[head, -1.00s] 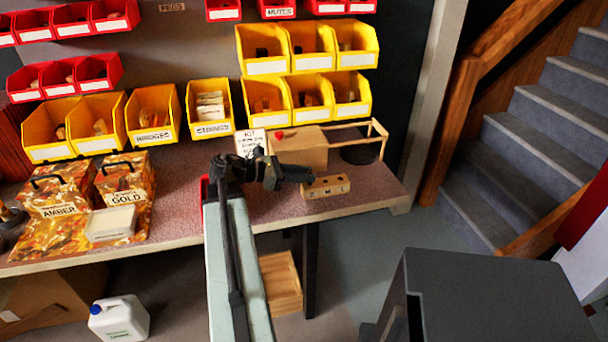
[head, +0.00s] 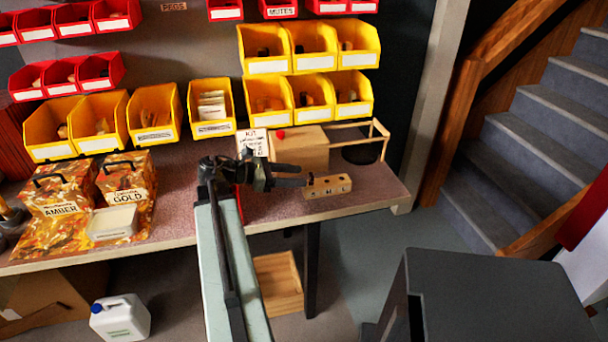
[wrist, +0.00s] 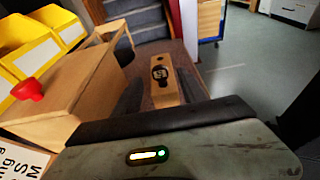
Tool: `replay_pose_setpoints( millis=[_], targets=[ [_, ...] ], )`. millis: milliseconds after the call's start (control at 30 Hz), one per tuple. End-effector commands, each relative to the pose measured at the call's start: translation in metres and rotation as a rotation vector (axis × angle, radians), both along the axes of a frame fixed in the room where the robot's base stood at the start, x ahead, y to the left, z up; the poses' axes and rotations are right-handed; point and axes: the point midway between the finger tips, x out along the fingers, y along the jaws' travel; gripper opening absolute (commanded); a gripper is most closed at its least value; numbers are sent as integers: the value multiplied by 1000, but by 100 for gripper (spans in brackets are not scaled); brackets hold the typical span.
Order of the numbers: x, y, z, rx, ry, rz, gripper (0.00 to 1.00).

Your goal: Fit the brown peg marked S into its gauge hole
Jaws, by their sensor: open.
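The pale wooden gauge block (head: 334,190) lies on the bench near its front right edge, with dark round spots along it. In the wrist view the block (wrist: 166,97) lies ahead of my gripper. A dark round piece with a pale mark (wrist: 160,73) shows on it; it may be the top of the S peg, but the mark is blurred. I cannot tell whether it is seated in a hole. My gripper (head: 300,182) is open at the block's left end. In the wrist view its dark fingers (wrist: 161,90) appear on either side of the block.
A wooden box (head: 303,152) with a red knob (head: 281,134) stands behind the block. A white KIT card (head: 252,141) stands at its left. Yellow bins (head: 346,98) rise behind. The bench's front edge lies close to the block.

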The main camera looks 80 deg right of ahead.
Motion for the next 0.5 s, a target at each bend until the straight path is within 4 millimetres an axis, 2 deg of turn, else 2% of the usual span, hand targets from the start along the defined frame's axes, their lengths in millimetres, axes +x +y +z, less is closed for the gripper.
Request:
replay_pose_setpoints(
  millis=[100,200,500],
  targets=[
    [22,9,9,-1,0,4,49],
    [34,14,12,-1,-1,2,49],
    [39,18,12,-1,-1,1,49]
  ],
)
